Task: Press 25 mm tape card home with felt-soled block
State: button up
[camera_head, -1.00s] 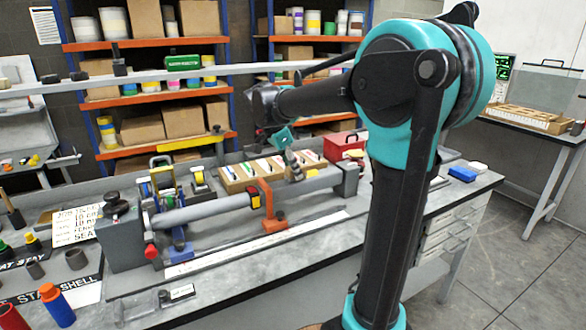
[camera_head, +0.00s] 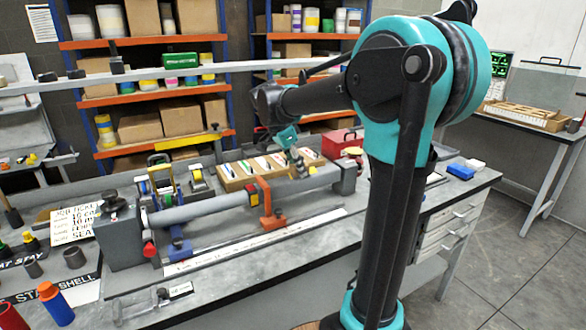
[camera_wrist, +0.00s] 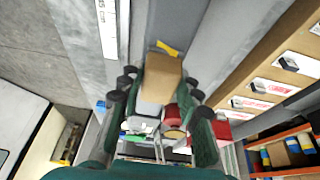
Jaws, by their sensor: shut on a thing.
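My gripper (camera_wrist: 158,108) is shut on a tan block (camera_wrist: 162,78) in the wrist view, with green-and-black fingers on both sides of it. In the head view my gripper (camera_head: 296,157) is over the right part of the grey tube (camera_head: 205,210), which lies level in a bench fixture. In the wrist view the tube (camera_wrist: 172,20) runs away beneath the block. A small yellow strip (camera_wrist: 167,47) shows just beyond the block; it may be the tape card. The block's underside is hidden, so I cannot tell whether it touches the tube.
A wooden tray of cards (camera_head: 233,185) stands behind the tube. An orange support (camera_head: 266,205) stands left of my gripper, and the grey end stop (camera_head: 345,177) stands to the right. A red box (camera_head: 340,141) is behind.

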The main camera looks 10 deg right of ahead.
aim_at(314, 172)
jog(key=shift+w+d+f, duration=0.1)
jog(key=shift+w+d, duration=0.15)
jog(key=shift+d, duration=0.5)
jog(key=shift+w+d, duration=0.2)
jog(key=shift+d, duration=0.6)
jog(key=shift+w+d+f, duration=0.1)
jog(key=shift+w+d, duration=0.15)
jog(key=shift+d, duration=0.5)
jog(key=shift+a, duration=0.15)
jog(key=shift+s+a+r, duration=0.1)
jog(key=shift+s+a, duration=0.15)
jog(key=shift+a, duration=0.55)
jog(key=shift+s+a+r, duration=0.1)
jog(key=shift+s+a, duration=0.15)
jog(key=shift+a, duration=0.5)
jog(key=shift+s+a+f, duration=0.1)
jog(key=shift+s+a, duration=0.2)
jog(key=shift+a, duration=0.55)
jog(key=shift+s+a+f, duration=0.1)
jog(key=shift+s+a, duration=0.15)
jog(key=shift+a, duration=0.55)
jog(key=shift+w+d+r, duration=0.1)
jog(key=shift+w+d, duration=0.2)
jog(key=shift+d, duration=0.55)
jog(key=shift+w+d, duration=0.25)
jog(key=shift+d, duration=0.6)
jog(key=shift+w+d, duration=0.25)
jog(key=shift+d, duration=0.6)
jog(key=shift+w+d, duration=0.25)
jog(key=shift+d, duration=0.55)
